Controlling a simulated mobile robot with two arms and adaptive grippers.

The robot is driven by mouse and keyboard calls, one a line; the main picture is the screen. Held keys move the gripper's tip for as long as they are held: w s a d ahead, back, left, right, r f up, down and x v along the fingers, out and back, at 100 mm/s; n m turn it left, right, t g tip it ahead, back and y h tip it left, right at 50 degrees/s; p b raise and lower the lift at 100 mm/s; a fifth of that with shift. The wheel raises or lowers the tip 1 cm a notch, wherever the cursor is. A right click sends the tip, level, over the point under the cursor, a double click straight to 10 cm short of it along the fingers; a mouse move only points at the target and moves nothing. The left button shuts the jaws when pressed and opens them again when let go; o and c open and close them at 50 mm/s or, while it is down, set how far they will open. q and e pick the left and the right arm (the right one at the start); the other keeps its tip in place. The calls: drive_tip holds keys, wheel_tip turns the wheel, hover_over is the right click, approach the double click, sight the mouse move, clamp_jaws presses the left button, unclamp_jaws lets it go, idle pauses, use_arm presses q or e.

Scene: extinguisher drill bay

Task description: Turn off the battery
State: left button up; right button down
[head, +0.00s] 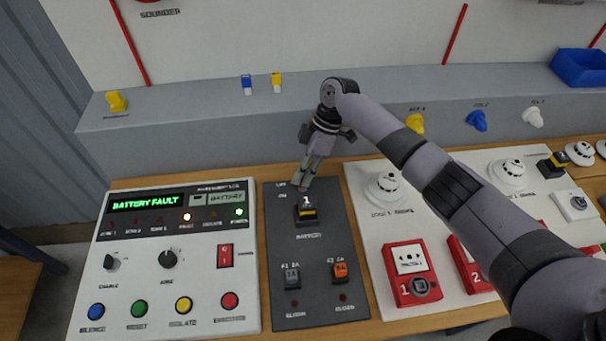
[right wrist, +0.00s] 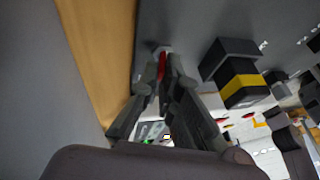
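The dark grey battery panel (head: 330,240) lies on the bench. At its top is a small switch with a red lever (right wrist: 162,67), beside lettering that seems to read LIFT and ON. My right gripper (head: 301,184) reaches down to this switch, its fingers close together. In the right wrist view the fingertips (right wrist: 162,62) close in on both sides of the red lever and partly hide it. The lever's exact position is hard to tell. A black and yellow block (head: 306,210) marked 1 stands just below the switch, above the word BATTERY. My left gripper is not in view.
The white control panel (head: 190,265) at left shows BATTERY FAULT in green, with lit amber and green lamps. Two fuse-like blocks, grey (head: 292,276) and orange (head: 340,272), sit lower on the battery panel. A red call point (head: 409,270) and detectors fill the right board.

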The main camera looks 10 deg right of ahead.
drive_tip(key=c, duration=1.8)
unclamp_jaws()
drive_tip(key=v, duration=1.2)
drive_tip(key=shift+r, duration=0.15)
